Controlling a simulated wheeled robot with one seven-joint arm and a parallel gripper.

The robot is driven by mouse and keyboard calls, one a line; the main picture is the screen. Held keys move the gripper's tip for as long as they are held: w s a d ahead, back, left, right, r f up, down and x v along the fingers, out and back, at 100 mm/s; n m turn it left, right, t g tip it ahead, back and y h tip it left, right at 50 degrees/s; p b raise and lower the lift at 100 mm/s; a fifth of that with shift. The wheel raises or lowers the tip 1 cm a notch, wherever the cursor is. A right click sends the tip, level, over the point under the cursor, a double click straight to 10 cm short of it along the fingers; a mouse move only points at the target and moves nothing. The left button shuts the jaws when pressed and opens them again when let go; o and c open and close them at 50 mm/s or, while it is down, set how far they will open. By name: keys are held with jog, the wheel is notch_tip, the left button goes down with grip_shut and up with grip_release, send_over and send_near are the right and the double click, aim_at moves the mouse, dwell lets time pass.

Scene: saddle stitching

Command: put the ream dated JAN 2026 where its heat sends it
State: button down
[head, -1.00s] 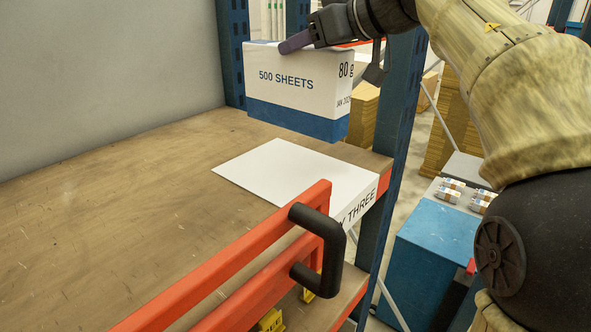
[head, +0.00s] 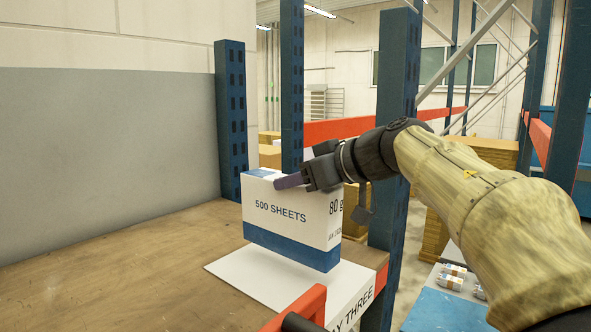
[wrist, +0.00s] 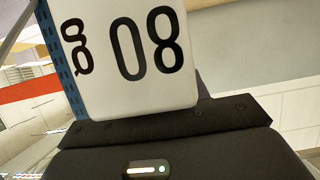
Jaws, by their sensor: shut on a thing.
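The ream (head: 292,215) is a white and blue pack printed "500 SHEETS" and "80 g". Small date print on its end starts with JAN; its last figures are too small to read. My gripper (head: 296,180) is shut on the ream's top part and holds it upright over a white sheet (head: 232,272) at the shelf's right end. I cannot tell whether the ream's bottom touches the sheet. In the wrist view, the ream's "80 g" end (wrist: 135,60) stands close beyond the black gripper body.
The wooden shelf (head: 120,250) is bare to the left, with a grey panel behind it. Blue posts (head: 229,120) stand behind and a blue post (head: 396,110) stands right of the ream. An orange rail with a black handle (head: 300,322) is at the front.

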aim_at(298, 202)
jog(key=shift+w+d+r, duration=0.1)
jog(key=shift+r, duration=0.05)
jog(key=shift+s+f, duration=0.25)
jog(key=shift+s, duration=0.05)
jog(key=shift+f, duration=1.8)
jog(key=shift+w+f, duration=0.1)
jog(key=shift+w, duration=0.05)
jog(key=c, duration=1.1)
grip_release()
jog(key=shift+f, duration=0.2)
jog(key=o, duration=0.4)
jog(key=shift+r, duration=0.1)
